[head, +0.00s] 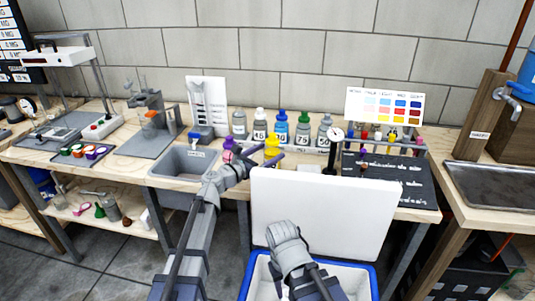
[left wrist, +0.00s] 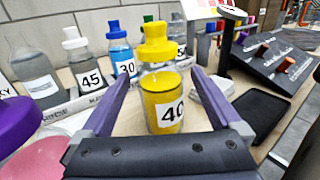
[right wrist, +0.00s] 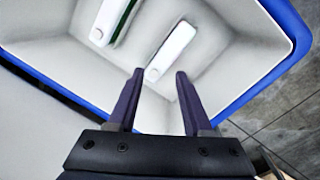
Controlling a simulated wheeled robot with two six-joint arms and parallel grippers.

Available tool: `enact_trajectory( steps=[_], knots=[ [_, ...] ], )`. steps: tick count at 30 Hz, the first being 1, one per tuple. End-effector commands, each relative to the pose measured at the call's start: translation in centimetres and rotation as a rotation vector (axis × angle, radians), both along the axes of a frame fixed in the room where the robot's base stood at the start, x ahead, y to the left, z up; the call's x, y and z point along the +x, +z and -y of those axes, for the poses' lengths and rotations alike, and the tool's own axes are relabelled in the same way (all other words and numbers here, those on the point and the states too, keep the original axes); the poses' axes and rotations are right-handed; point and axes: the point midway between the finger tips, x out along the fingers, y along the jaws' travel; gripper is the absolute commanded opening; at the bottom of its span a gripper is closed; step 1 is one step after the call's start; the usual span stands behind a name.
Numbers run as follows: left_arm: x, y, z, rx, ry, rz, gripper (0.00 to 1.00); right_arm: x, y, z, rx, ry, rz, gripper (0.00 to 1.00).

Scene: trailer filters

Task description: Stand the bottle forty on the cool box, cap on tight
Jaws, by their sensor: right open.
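The bottle forty (left wrist: 166,108), with yellow liquid and a yellow cap, stands upright on the bench; it also shows in the head view (head: 272,151). Its cap (left wrist: 157,42) sits on top; I cannot tell how tight. My left gripper (left wrist: 161,74) is open, its fingers on either side of the bottle with gaps showing. The cool box (head: 371,279) is white with a blue rim, on the floor before the bench, its white lid (head: 320,215) raised upright. My right gripper (right wrist: 160,74) is open and empty above the box's inside (right wrist: 215,50).
A pink bottle with a purple cap (left wrist: 15,125) stands just left of my left gripper. Several numbered bottles, including bottle 45 (left wrist: 83,68), stand in a row behind. A dark sloped board (left wrist: 270,55) is to the right. A grey sink (head: 185,165) lies left.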

Motion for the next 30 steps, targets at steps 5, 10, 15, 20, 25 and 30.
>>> enact_trajectory(
  steps=[5, 10, 15, 20, 25, 30],
  knots=[
    [0.0, 0.0, 0.0, 0.000, 0.000, 0.000, 1.00, 0.0, 0.0, 0.0, 0.000, 0.000, 0.000, 0.50],
    [-0.1, 0.5, -0.1, 0.000, 0.000, 0.000, 1.00, 0.0, 0.5, 0.0, 0.000, 0.000, 0.000, 0.50],
    [-2.5, 0.3, -2.2, 0.000, 0.003, 0.000, 1.00, 0.0, 0.3, 0.0, 0.000, 0.000, 0.000, 0.50],
    [-5.0, 0.3, -4.6, 0.000, 0.003, 0.000, 1.00, 0.0, 0.3, 0.0, 0.000, 0.000, 0.000, 0.50],
    [-7.0, 0.3, -6.6, 0.000, 0.002, 0.000, 1.00, 0.0, 0.3, 0.0, 0.000, 0.000, 0.000, 0.50],
    [-8.2, 0.3, -7.9, 0.000, 0.001, 0.000, 1.00, 0.0, 0.3, 0.0, 0.000, 0.000, 0.000, 0.50]
  ],
)
